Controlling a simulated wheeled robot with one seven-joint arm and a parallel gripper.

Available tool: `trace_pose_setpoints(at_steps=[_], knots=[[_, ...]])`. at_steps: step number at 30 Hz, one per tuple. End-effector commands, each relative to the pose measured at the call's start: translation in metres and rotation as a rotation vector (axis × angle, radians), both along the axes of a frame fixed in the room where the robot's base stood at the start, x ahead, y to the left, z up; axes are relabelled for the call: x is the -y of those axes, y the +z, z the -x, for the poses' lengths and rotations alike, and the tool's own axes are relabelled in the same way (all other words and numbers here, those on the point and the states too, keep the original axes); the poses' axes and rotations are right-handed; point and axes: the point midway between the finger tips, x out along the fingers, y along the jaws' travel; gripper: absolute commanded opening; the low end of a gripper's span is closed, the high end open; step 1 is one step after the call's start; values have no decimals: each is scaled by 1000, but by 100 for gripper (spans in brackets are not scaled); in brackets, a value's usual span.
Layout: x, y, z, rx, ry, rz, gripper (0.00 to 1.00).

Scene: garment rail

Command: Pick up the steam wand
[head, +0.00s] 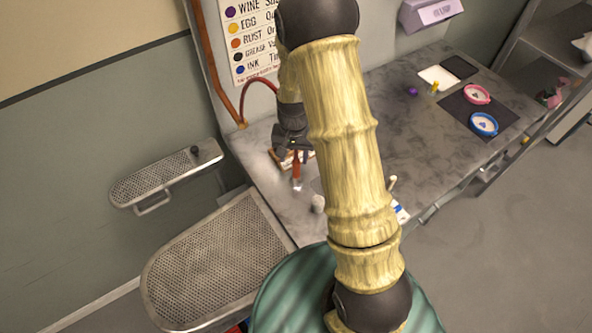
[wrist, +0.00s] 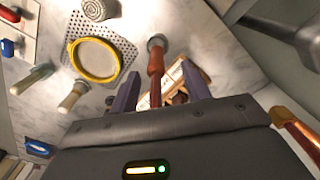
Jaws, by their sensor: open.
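The steam wand, with an orange-red handle and a grey end, shows at the counter's left part in the head view (head: 296,168). In the wrist view the wand (wrist: 156,65) lies between the two fingers, with a visible gap on each side. Its lower end is hidden behind my gripper's body. My gripper (wrist: 159,88) is open and points down at the counter. A pale wooden piece (wrist: 173,80) lies behind the handle.
A yellow-rimmed round piece (wrist: 95,59) on a perforated plate and several wooden-handled tools (wrist: 75,95) lie left of the wand. A perforated pressing board (head: 215,260) stands at the front left.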

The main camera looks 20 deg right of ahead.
Motion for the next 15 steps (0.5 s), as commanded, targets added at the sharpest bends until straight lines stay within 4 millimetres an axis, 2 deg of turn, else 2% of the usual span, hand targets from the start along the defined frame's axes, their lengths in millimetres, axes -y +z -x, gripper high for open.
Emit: trace_pose_setpoints(at_steps=[8,15], knots=[[1,-2,0,-2,-1,-1,48],[6,-22,-1,-5,-3,-1,48]])
